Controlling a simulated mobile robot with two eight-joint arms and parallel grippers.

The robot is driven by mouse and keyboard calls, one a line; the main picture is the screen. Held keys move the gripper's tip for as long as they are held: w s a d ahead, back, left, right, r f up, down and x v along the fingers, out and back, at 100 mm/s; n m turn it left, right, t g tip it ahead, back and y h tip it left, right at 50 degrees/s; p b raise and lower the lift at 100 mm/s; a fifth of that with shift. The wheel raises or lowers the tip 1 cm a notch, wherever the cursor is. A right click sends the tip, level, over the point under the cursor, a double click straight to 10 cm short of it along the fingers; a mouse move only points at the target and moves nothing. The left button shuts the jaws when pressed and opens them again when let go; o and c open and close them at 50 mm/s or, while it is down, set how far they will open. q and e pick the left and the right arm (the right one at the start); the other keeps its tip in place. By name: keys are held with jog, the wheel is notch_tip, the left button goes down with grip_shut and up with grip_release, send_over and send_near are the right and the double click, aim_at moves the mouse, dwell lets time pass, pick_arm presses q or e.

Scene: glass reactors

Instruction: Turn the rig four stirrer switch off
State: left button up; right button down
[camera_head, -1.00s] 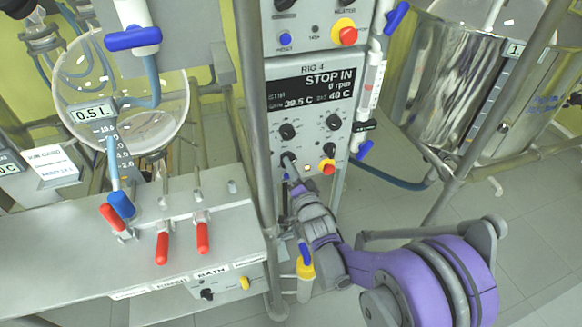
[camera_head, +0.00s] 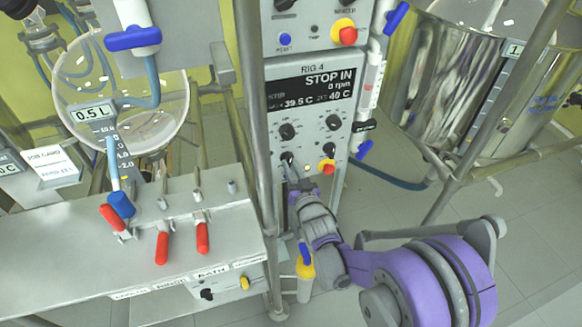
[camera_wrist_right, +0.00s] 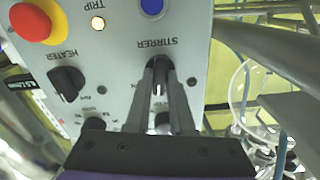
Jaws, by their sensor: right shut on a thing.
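The stirrer switch (camera_head: 287,157) is a black knob low on the panel's left side. In the right wrist view the panel shows upside down, and the stirrer switch (camera_wrist_right: 160,72) sits by its STIRRER label, between my fingers. My right gripper (camera_head: 292,166) reaches it from below and is shut on it. The fingers of my right gripper (camera_wrist_right: 161,80) partly cover the knob. My left gripper is not in view.
A heater knob (camera_wrist_right: 67,86) and a red stop button on yellow (camera_head: 327,168) are close beside the switch. A steel post (camera_head: 257,120) runs along the panel's left. A bench with red-handled valves (camera_head: 202,237) stands at left. A steel vessel (camera_head: 452,92) is at right.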

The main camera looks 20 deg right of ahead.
jog(key=shift+n, duration=1.1)
jog(key=c, duration=0.8)
grip_release()
jog(key=s, duration=1.1)
jog(key=shift+d+p, duration=0.2)
jog(key=shift+p, duration=0.15)
